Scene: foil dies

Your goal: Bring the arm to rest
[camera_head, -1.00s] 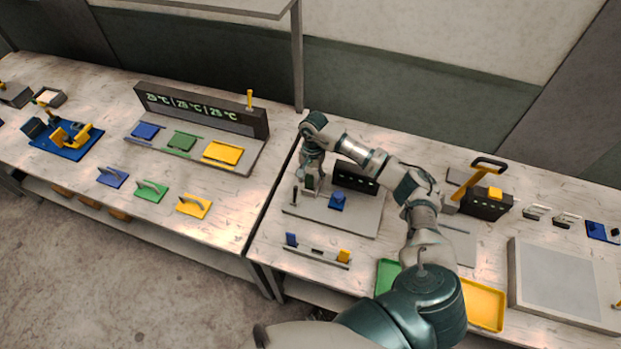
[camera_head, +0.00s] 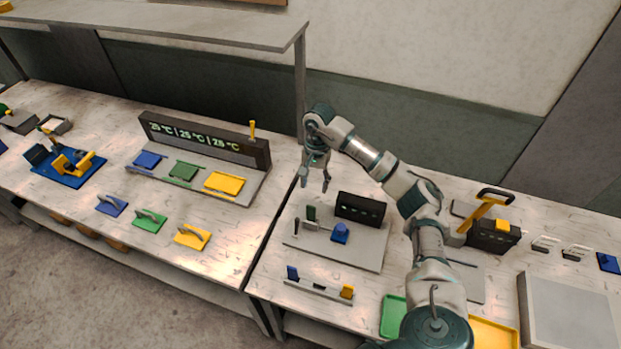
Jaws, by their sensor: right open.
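My right arm reaches up from the bottom right and bends over at the far side of the right table. Its right gripper (camera_head: 315,187) points down with its fingers apart and nothing between them. It hangs above the back left part of a grey plate (camera_head: 359,254). The gripper looks clear of these pieces. My left gripper is not in view.
A grey rail (camera_head: 318,288) with blue and yellow ends lies in front of the plate. A yellow-handled press (camera_head: 489,222) stands to the right. Green (camera_head: 393,315) and yellow (camera_head: 494,335) trays lie near the front. A shelf post (camera_head: 300,85) rises behind the gripper.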

